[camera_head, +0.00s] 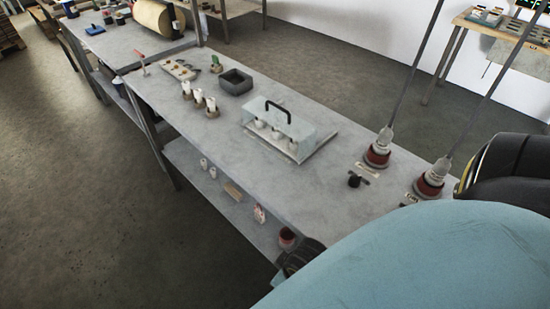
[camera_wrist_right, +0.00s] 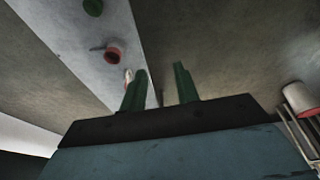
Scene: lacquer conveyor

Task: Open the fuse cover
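The fuse cover (camera_head: 302,138) is a clear box with a black handle (camera_head: 277,102) on top. It stands shut over several white fuses (camera_head: 276,133) on a pale base plate (camera_head: 325,143) in the middle of the grey bench in the head view. My right gripper (camera_wrist_right: 160,88) shows in the right wrist view as two green fingers, apart with nothing between them. The cover cannot be made out in that view. My left gripper is not in view.
The grey bench (camera_head: 220,135) also holds a dark square tray (camera_head: 235,82), several fuses in holders (camera_head: 198,97) at left, a black knob (camera_head: 354,181) and two red-based posts (camera_head: 377,156) at right. A lower shelf (camera_head: 195,165) carries small items. The floor at left is clear.

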